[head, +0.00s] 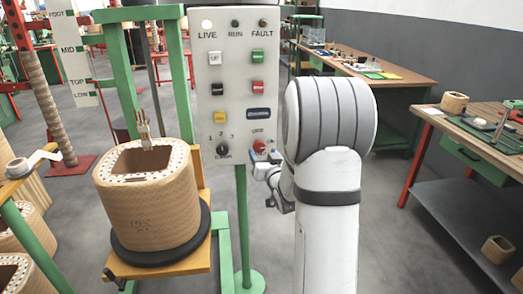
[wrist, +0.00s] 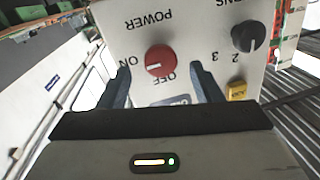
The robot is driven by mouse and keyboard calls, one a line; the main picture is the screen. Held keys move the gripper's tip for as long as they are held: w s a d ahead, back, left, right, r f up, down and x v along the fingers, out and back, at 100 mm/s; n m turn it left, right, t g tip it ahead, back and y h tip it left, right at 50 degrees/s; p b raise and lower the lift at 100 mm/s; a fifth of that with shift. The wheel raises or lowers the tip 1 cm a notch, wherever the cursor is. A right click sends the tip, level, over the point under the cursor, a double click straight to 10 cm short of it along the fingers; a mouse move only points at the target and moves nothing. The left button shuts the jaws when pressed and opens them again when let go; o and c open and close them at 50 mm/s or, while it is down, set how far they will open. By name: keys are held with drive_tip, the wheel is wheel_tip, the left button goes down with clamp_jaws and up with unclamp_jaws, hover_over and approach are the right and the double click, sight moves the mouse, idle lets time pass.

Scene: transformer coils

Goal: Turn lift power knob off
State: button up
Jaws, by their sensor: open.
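The red power knob (head: 259,146) is low on the right of the light grey control panel (head: 225,100). The wrist view shows the knob (wrist: 160,60) close up, with POWER, ON and OFF printed around it. Its white mark points toward ON. My gripper (wrist: 159,70) is open, with one dark finger on each side of the knob in that view. I cannot tell whether either finger touches it. In the head view my gripper (head: 268,162) is just below and right of the knob, partly hidden by my arm.
A black selector knob (head: 222,149) and several buttons are on the same panel. A wound coil (head: 150,195) stands on a yellow platform left of the panel. Workbenches (head: 385,70) stand at the right.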

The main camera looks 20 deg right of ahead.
sight(260, 149)
drive_tip(key=shift+w+d, duration=0.15)
drive_tip(key=shift+w, duration=0.75)
drive_tip(key=shift+w+d, duration=0.1)
drive_tip(key=shift+w, duration=0.75)
drive_tip(key=c, duration=1)
